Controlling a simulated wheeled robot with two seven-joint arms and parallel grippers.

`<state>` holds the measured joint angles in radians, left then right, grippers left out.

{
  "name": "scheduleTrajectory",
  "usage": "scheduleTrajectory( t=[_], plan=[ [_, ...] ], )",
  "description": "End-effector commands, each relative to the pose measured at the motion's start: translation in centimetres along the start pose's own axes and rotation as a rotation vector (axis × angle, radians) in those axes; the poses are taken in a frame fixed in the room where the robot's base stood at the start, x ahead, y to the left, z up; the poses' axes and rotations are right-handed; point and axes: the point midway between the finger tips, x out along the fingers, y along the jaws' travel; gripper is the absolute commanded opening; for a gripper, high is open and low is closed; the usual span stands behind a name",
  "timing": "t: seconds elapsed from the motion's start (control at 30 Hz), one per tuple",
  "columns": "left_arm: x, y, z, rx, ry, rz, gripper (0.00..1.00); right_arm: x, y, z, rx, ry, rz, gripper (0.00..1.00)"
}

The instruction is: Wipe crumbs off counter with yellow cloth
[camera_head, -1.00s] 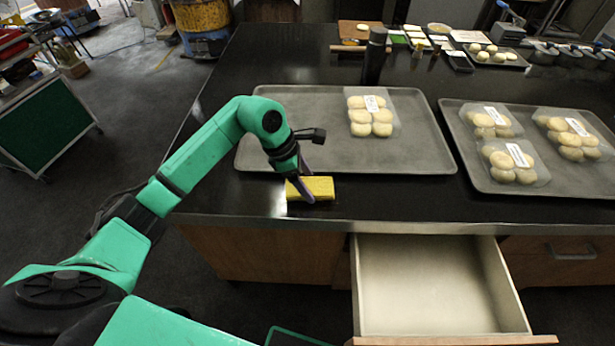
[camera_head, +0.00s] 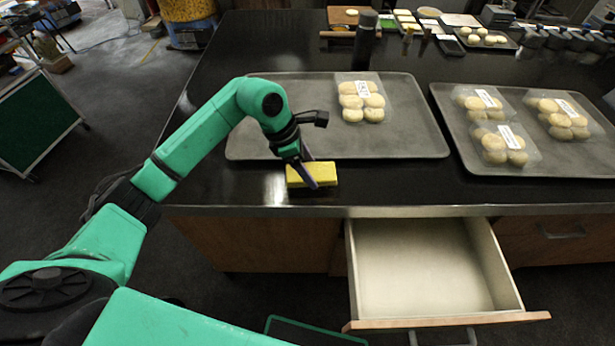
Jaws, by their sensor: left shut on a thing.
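The yellow cloth (camera_head: 322,175) is a folded, block-like piece on the black counter (camera_head: 240,190), near its front edge and just in front of the left tray. My left gripper (camera_head: 312,174) points down at the cloth and is shut on it. The fingers cover part of the cloth. I cannot make out any crumbs on the dark counter at this size. My right gripper is not in the view.
A grey tray (camera_head: 270,130) with a pack of buns (camera_head: 361,100) lies behind the cloth. A second tray (camera_head: 465,135) with several bun packs is at right. A dark bottle (camera_head: 364,40) stands behind. An open, empty drawer (camera_head: 425,265) juts out below the counter.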

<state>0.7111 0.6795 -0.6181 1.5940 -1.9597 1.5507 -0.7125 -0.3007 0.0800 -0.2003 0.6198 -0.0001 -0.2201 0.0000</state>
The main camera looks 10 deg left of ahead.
Motion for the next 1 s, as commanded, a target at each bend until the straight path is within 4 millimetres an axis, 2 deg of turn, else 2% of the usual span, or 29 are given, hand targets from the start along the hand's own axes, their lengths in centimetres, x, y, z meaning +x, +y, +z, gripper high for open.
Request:
scheduleTrajectory(
  t=[0.13,0.53,0.9,1.0],
  plan=[
    [0.0,1.1,0.1,0.000,-0.001,0.001,0.23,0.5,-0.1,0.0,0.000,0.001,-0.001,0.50],
    [0.6,0.9,2.2,0.002,-0.001,0.001,0.23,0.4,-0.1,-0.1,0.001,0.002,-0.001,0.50],
    [0.3,-2.6,1.9,0.002,0.001,0.001,0.23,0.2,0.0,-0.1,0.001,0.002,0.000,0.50],
    [0.3,-3.0,1.9,0.001,0.000,0.000,0.23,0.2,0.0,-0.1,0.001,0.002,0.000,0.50]
  ],
)
